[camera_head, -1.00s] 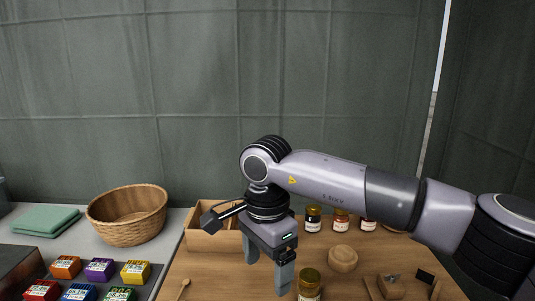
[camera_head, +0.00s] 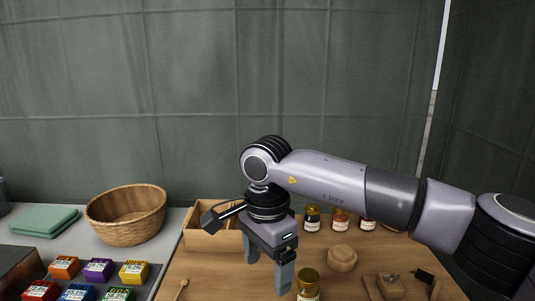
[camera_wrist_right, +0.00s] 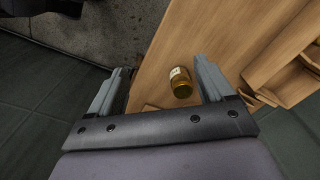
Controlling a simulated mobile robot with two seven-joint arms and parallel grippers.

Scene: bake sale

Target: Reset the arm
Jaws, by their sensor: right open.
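My right gripper (camera_head: 268,270) is open over the wooden table in the head view, with its fingers pointing down. In the right wrist view its two fingers (camera_wrist_right: 160,85) stand apart with nothing held between them. A jar with a gold lid (camera_head: 308,282) stands on the table just right of the fingers in the head view. A jar also shows between and beyond the fingers in the right wrist view (camera_wrist_right: 181,82), apart from them. My left gripper is not in view.
A wooden crate (camera_head: 205,241) stands behind the gripper. Several jars (camera_head: 340,220) and a round wooden piece (camera_head: 342,258) are to its right. A wicker basket (camera_head: 126,218), green cloth (camera_head: 43,220) and several coloured boxes (camera_head: 99,270) are at left.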

